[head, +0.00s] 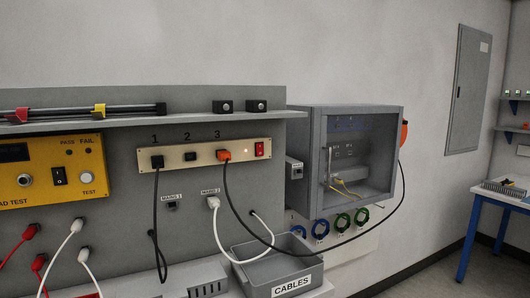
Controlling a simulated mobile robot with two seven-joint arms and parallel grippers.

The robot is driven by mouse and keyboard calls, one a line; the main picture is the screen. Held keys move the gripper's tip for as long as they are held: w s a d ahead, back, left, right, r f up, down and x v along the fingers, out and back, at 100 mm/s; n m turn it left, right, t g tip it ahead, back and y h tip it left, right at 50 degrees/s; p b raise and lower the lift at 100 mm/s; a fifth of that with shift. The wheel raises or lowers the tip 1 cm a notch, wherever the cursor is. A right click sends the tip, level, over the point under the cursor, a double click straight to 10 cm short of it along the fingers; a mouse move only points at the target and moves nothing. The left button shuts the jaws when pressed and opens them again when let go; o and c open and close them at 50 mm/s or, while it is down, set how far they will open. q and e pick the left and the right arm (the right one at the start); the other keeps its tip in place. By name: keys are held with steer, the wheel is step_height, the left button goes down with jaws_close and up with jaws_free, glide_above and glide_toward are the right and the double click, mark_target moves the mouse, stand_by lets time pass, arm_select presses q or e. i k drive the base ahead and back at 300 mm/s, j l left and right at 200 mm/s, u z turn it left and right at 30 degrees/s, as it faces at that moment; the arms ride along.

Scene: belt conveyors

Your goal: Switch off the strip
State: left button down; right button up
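The power strip (204,152) is a cream bar on the grey back panel, with sockets numbered 1, 2 and 3. A black plug (157,162) sits in socket 1, and an orange plug (223,154) with a black cable sits in socket 3. Socket 2 (190,156) has no plug. The red rocker switch (259,149) is at the strip's right end. A small lamp (245,151) beside it glows. Neither of my grippers shows in the head view.
A yellow test unit (52,172) stands left of the strip. A white plug (213,203) sits below it at MAINS 2. A grey CABLES bin (262,272) is at the lower front. A grey cabinet (305,160) is to the right. Black cables hang across the panel.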

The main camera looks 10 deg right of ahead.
mark_target(259, 151)
steer(key=i+l+u, duration=0.25)
steer(key=l, duration=0.6)
steer(key=l+u, duration=0.2)
steer(key=l, duration=0.7)
steer(key=l+u, duration=0.1)
steer(key=l, duration=0.55)
steer(key=i+l+u, duration=0.1)
steer(key=l, duration=0.55)
